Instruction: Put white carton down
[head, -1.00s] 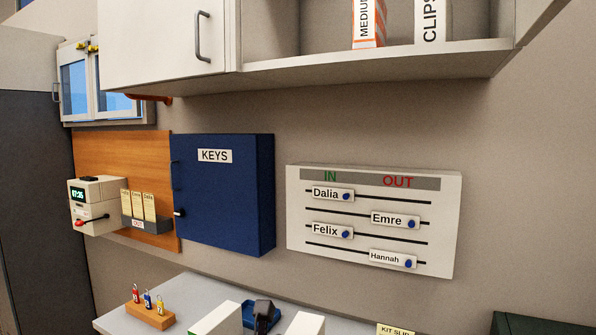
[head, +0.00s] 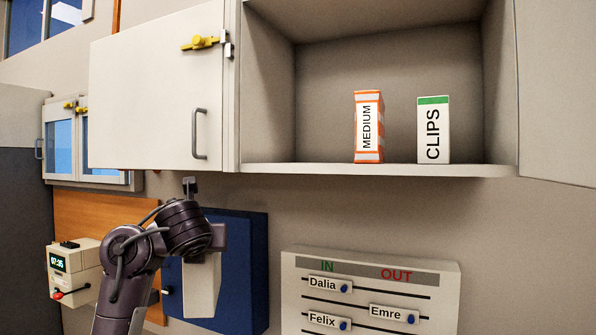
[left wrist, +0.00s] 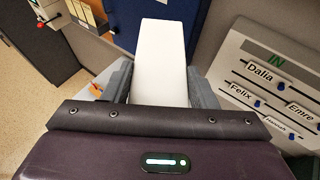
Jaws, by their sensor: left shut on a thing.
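The white carton (head: 201,286) hangs upright from my left gripper (head: 203,256) in the head view, in front of the blue key cabinet (head: 245,262). In the left wrist view the carton (left wrist: 160,62) sits between the two fingers of my left gripper (left wrist: 160,92), which is shut on it. The carton's visible faces are plain white; any label is hidden. It is below the level of the open wall cupboard's shelf (head: 400,169) and to its left. My right gripper is not in view.
On the shelf stand an orange-striped carton marked MEDIUM (head: 368,128) and a white and green carton marked CLIPS (head: 433,130), with free room to their left. An IN/OUT board (head: 370,300) hangs below.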

